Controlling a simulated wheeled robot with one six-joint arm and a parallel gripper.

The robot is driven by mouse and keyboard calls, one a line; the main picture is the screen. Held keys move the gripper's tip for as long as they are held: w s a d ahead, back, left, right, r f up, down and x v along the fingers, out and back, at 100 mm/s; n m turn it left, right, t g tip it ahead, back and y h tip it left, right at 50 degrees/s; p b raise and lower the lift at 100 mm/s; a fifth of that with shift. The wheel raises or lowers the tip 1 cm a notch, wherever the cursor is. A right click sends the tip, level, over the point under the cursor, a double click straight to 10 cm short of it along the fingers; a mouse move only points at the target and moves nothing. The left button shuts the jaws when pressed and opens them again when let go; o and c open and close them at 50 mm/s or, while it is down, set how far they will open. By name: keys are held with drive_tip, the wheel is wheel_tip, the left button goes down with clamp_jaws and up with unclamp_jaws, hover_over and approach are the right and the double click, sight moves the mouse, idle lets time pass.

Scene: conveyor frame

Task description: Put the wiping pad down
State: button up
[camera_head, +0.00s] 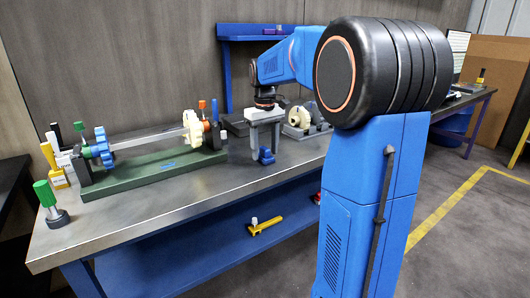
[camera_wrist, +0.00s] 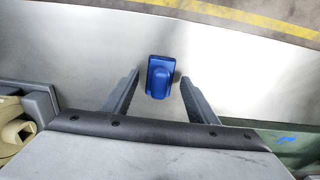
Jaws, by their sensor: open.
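The wiping pad looks to be the small blue block with a raised grip (camera_head: 266,156) on the grey metal bench top. It also shows in the wrist view (camera_wrist: 159,77), resting near the bench's front edge. My gripper (camera_head: 265,148) points down over it with its fingers apart. In the wrist view the two grey fingers (camera_wrist: 160,82) stand to either side of the pad, with a gap visible on each side. I cannot tell the exact height of the fingertips above the bench.
A green fixture (camera_head: 150,176) with a shaft, a blue gear and a cream gear stands left on the bench (camera_head: 190,205). A green-handled tool (camera_head: 48,203) stands at the front left corner. A cream wheel part (camera_head: 303,118) lies right of my gripper. The front strip is mostly clear.

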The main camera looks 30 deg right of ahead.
sight(265, 148)
wheel_tip(265, 148, up, 11)
drive_tip(key=s+a+f+t, duration=0.1)
drive_tip(key=s+a+f, duration=0.2)
drive_tip(key=s+a, duration=0.35)
drive_tip(key=s+a+f+t, duration=0.1)
drive_tip(key=s+a+f, duration=0.25)
drive_tip(key=s, duration=0.55)
drive_tip(key=s+a+f+t, duration=0.1)
drive_tip(key=s+a+f, duration=0.2)
drive_tip(key=s+f, duration=0.3)
drive_tip(key=s+a+f+t, duration=0.1)
drive_tip(key=s+a+f, duration=0.1)
drive_tip(key=s+f, duration=0.5)
drive_tip(key=shift+s+a+f+t, duration=0.15)
drive_tip(key=shift+s+a+t, duration=0.25)
drive_tip(key=shift+s, duration=0.45)
